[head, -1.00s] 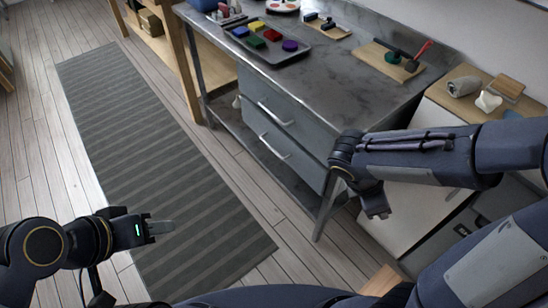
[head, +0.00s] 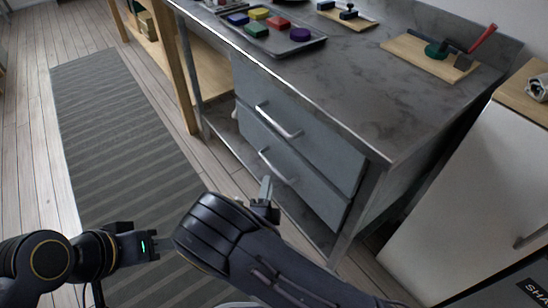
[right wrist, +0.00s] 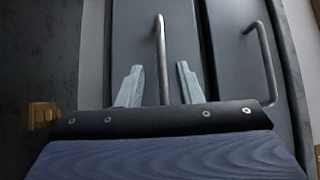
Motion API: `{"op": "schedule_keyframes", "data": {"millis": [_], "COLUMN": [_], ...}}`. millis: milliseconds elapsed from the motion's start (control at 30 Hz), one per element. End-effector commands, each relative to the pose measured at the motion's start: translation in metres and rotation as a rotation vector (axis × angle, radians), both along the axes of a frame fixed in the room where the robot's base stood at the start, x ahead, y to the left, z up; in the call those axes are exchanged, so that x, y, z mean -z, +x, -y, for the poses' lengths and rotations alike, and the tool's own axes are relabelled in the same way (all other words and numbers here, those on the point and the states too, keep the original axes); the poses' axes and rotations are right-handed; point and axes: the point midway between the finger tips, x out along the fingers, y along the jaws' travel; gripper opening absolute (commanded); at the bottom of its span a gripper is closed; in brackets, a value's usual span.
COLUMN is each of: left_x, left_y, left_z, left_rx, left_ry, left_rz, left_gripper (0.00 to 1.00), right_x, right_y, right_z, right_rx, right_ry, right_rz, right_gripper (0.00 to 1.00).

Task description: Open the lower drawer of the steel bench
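The steel bench (head: 345,75) has two grey drawers, one above the other, both closed. The lower drawer (head: 312,192) has a bar handle (head: 277,166). My right gripper (head: 265,188) is just in front of and slightly below this handle. In the right wrist view, the right gripper (right wrist: 160,85) is open, and the lower handle (right wrist: 160,55) lies between its fingers in the picture; I cannot tell whether they touch it. The upper handle (right wrist: 262,62) is to the right there. My left gripper (head: 148,246) is over the striped mat, away from the bench; its finger gap is unclear.
A tray of coloured blocks (head: 312,43) and a wooden board with tools (head: 405,48) stand on the bench top. A white cabinet (head: 480,190) is to the right. The bench leg (head: 350,225) is right of the drawers. The striped mat (head: 120,150) and floor are clear at left.

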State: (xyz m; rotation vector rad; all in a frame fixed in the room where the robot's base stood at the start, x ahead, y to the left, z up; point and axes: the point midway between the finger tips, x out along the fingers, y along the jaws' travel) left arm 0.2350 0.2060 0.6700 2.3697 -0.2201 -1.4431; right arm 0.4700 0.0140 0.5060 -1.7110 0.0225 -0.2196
Motion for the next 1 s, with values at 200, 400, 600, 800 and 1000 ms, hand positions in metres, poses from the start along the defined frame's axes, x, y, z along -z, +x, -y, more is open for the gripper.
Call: {"op": "schedule_keyframes", "data": {"millis": [200,400,600,800,1000], "left_x": [0.010,0.018,0.020,0.019,0.019], "left_y": [0.000,0.000,0.000,0.000,0.000], "left_z": [0.000,0.000,0.000,0.000,0.000], "left_rx": [0.000,0.000,0.000,0.000,0.000], "left_ry": [0.000,0.000,0.000,0.000,0.000], "left_rz": [0.000,0.000,0.000,0.000,0.000], "left_gripper": [0.36,0.36,0.36,0.36,0.36], "right_x": [-0.003,-0.007,-0.010,-0.011,-0.011], "right_y": [0.032,0.061,0.072,0.073,0.072], "right_z": [0.006,0.010,0.012,0.012,0.012], "right_rx": [0.006,0.006,0.005,0.005,0.005], "right_ry": [0.006,0.007,0.005,0.005,0.005], "right_rz": [0.002,0.001,0.000,-0.001,-0.001], "right_gripper": [0.33,0.33,0.33,0.33,0.10]}}
